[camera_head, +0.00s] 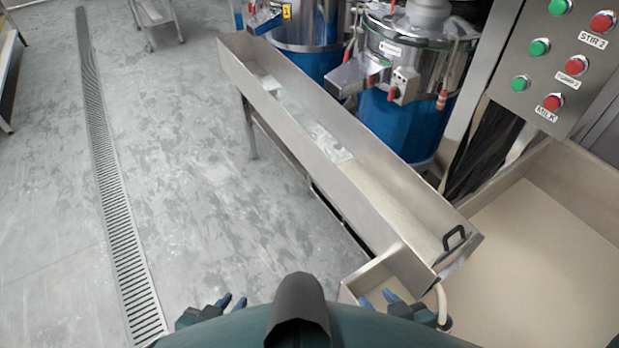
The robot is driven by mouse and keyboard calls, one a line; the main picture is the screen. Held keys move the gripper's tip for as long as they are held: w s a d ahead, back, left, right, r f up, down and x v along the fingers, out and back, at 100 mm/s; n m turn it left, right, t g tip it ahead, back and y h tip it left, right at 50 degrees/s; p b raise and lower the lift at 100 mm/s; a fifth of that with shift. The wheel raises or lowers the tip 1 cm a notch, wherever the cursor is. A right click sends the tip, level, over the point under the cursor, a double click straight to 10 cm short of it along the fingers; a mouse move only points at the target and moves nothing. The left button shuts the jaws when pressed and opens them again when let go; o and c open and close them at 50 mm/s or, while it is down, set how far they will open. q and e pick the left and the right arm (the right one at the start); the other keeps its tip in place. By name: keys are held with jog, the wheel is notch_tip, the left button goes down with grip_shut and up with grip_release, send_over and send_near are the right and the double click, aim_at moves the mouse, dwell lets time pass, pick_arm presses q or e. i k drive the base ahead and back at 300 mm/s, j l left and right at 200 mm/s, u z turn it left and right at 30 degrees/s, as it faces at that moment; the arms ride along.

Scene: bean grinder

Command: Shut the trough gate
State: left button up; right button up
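The long steel trough (325,100) runs from the upper left down to the lower right, with pale liquid along its bottom. At its near end is the gate (457,262), a metal plate with a black handle (454,238). I cannot tell clearly how far the gate is raised. My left gripper (233,301) is low in the view, left of the trough, with its blue fingers apart and empty. My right gripper (379,299) is below and left of the gate, in front of a small steel box (350,291), fingers apart and empty. Neither touches the handle.
A wide basin (535,255) with a pale bottom lies to the right. A button panel (562,60) hangs above it. Blue-bodied machines (395,125) stand behind the trough.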

aim_at(459, 227)
jog(key=z, duration=1.25)
